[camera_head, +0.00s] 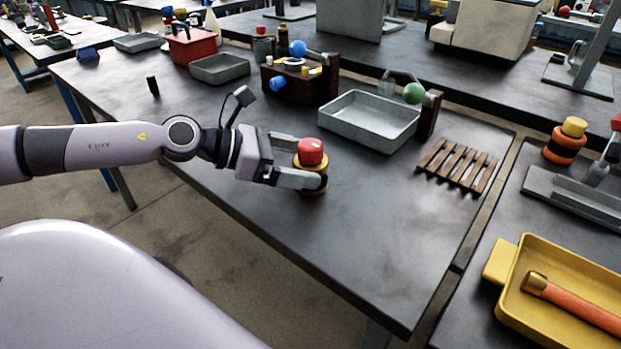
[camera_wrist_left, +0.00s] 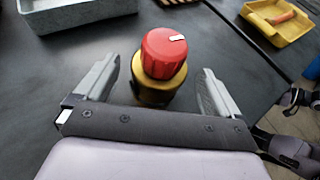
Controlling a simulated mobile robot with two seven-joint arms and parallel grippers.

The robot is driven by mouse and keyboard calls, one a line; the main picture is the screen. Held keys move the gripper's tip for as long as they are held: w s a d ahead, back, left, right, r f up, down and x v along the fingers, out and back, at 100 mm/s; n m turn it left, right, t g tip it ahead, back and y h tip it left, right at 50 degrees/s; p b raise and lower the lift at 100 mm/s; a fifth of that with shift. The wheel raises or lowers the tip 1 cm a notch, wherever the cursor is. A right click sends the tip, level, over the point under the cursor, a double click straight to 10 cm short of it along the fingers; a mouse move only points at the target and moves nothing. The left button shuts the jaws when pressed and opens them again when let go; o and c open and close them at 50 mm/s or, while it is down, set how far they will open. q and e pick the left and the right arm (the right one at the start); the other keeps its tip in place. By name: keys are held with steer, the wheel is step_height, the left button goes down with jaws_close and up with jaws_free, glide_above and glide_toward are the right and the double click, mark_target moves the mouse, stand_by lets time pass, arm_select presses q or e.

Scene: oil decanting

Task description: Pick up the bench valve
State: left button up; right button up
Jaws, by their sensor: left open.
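The bench valve (camera_head: 311,154) has a red ribbed knob on a brass-yellow body and stands upright on the dark bench. It also shows in the left wrist view (camera_wrist_left: 164,55), with a white mark on its knob. My left gripper (camera_head: 308,163) is open, with one finger on each side of the valve. In the left wrist view the fingers (camera_wrist_left: 158,85) stand apart from it, with dark gaps on both sides. The valve's lower part is partly hidden by the near finger in the head view.
A grey metal tray (camera_head: 346,124) and a slatted wooden rack (camera_head: 460,166) lie beyond the valve. A wooden box with a blue knob (camera_head: 279,83) stands behind. A yellow tray (camera_head: 507,279) is on the right bench. The bench front is clear.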

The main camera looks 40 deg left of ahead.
arm_select(q)
steer(key=shift+w+d+f+b, duration=0.15)
steer(key=shift+w+f+b, duration=0.1)
steer(key=shift+b, duration=0.15)
steer(key=shift+w+d+r+p, duration=0.15)
steer(key=shift+w+p, duration=0.05)
steer(key=shift+p, duration=0.15)
steer(key=shift+p+x, duration=0.3)
steer(key=shift+x, duration=0.55)
steer(key=c, duration=1.4)
